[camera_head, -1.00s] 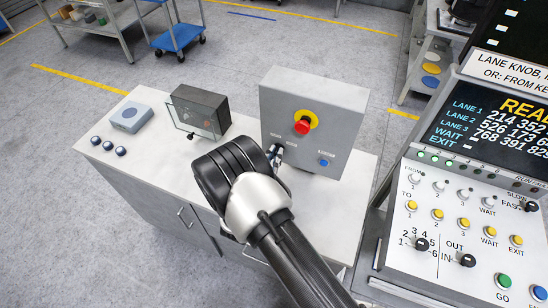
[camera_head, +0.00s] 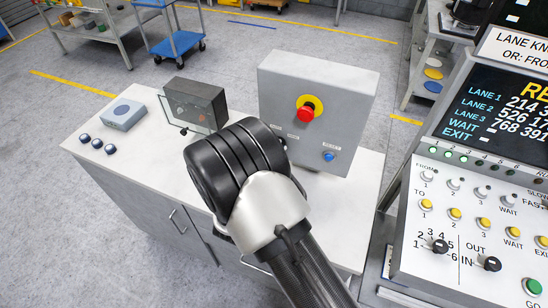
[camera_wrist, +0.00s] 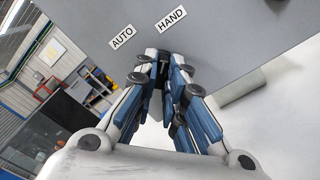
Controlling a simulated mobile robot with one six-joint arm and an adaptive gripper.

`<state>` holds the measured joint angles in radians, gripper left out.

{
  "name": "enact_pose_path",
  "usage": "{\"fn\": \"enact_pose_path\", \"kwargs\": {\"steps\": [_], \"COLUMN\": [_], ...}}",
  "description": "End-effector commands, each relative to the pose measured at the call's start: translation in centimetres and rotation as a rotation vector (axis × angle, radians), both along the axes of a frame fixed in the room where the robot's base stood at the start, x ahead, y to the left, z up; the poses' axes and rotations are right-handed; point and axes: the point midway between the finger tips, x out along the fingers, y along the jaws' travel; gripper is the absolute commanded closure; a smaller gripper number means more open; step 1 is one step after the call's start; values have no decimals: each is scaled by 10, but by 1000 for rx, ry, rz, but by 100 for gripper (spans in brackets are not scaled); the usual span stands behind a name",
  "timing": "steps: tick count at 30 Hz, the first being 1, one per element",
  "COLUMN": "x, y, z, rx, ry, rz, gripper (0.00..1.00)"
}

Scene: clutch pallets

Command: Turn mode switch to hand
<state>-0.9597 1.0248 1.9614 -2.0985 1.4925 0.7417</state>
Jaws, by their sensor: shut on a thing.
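The grey control box (camera_head: 276,100) stands upright on the white cabinet, with a red emergency button (camera_head: 306,113) on a yellow ring and a blue button (camera_head: 328,156) on its face. In the wrist view its face (camera_wrist: 225,40) carries an AUTO label (camera_wrist: 122,37) and a HAND label (camera_wrist: 171,20). My gripper (camera_wrist: 164,56) reaches the face just below these labels and is shut on the mode switch. The fingertips mostly cover the switch, so I cannot tell which way it points. In the head view my wrist hides the switch and fingers.
A dark box with a clear cover (camera_head: 196,104), a blue-grey box (camera_head: 123,114) and three dark knobs (camera_head: 97,143) are on the white cabinet top (camera_head: 150,150) to the left. A large lane console (camera_head: 455,215) stands close at the right.

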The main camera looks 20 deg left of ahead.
Motion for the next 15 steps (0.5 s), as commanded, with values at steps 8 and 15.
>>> {"fn": "enact_pose_path", "kwargs": {"steps": [8, 15], "x": [0, 0], "y": [0, 0], "z": [-2, 0], "rx": [135, 182], "ry": [-10, -13], "rz": [-1, -1], "gripper": [100, 100]}}
